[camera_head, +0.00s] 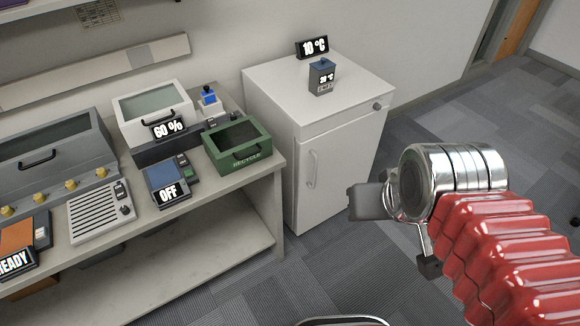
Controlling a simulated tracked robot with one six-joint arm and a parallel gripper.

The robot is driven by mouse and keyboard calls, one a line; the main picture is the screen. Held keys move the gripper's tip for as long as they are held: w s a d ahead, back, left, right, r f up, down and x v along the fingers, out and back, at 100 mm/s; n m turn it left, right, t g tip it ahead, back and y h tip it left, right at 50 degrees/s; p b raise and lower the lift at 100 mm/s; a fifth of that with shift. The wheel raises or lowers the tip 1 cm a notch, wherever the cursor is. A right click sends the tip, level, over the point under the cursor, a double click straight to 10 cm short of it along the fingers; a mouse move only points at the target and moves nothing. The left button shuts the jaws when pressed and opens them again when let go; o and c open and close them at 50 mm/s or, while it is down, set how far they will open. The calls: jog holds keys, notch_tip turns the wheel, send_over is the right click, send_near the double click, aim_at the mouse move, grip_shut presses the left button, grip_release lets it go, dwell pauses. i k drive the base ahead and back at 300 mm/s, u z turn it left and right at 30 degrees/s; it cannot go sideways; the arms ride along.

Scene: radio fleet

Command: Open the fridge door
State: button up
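The fridge (268,140) is a white cabinet standing at the right end of the bench. Its door (340,165) is on the front face and looks shut. A slim vertical handle (312,168) sits near the door's left edge. My gripper (397,236) is to the right of the fridge in the picture, at the end of my red-sleeved arm. Its two dark fingertips show apart, so it looks open, with nothing between them. It appears clear of the door and handle.
A blue-grey box (321,77) and a "10 °C" display (312,47) stand on the fridge top. The bench (245,205) to the left holds a green recycle bin (237,146) and several devices. Carpeted floor (465,125) is clear behind my arm.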

aim_at(327, 164)
jog(key=u, duration=0.5)
jog(key=i, duration=0.9)
jog(key=u, duration=0.45)
